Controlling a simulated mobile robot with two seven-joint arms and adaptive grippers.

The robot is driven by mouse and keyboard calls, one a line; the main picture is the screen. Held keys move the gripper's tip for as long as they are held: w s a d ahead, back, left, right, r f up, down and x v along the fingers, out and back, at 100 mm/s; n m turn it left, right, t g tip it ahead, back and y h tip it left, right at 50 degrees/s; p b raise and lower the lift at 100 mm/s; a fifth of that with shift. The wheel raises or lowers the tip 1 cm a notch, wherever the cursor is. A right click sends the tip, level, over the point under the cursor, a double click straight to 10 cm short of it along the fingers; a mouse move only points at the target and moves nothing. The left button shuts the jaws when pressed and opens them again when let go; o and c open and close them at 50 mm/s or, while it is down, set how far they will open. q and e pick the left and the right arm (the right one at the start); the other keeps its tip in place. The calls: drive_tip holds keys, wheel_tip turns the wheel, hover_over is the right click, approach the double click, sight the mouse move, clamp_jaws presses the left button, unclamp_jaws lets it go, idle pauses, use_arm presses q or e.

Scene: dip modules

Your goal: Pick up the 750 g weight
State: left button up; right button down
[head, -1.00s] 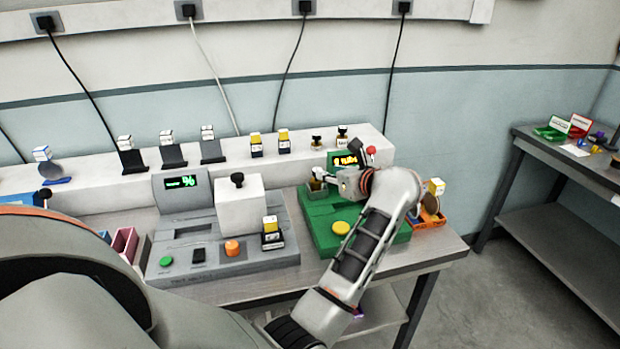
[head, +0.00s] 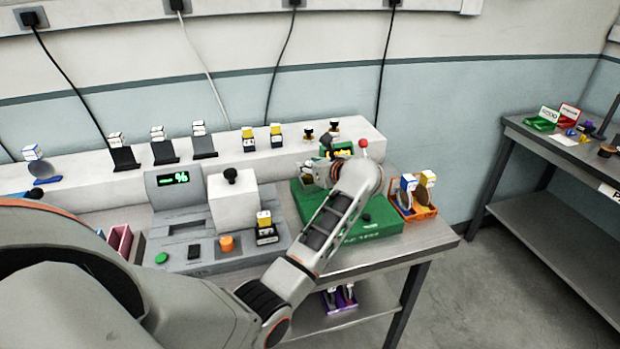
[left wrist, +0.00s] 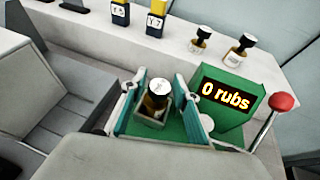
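Several small weights with dark knobs are in view, but their labels are too small to read, so I cannot tell which is 750 g. One brass weight (left wrist: 157,98) sits in a grey square holder (left wrist: 150,128) on the green machine (head: 372,230). Two more stand on the white ledge: a smaller one (left wrist: 201,40) and a larger one (left wrist: 240,50). My left gripper (head: 322,172) is over the machine's back left corner. In the left wrist view its teal-padded fingers (left wrist: 158,104) are open, one each side of the weight in the holder. My right gripper is out of view.
The green machine's display (left wrist: 222,95) reads "0 rubs"; a red-knobbed lever (left wrist: 282,104) stands beside it. A grey machine (head: 205,262) with a white block is to the left. An orange bin (head: 420,214) stands at the right. A second table (head: 560,160) is farther right.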

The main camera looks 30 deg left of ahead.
use_arm(q)
clamp_jaws()
drive_tip(key=shift+r, duration=0.15)
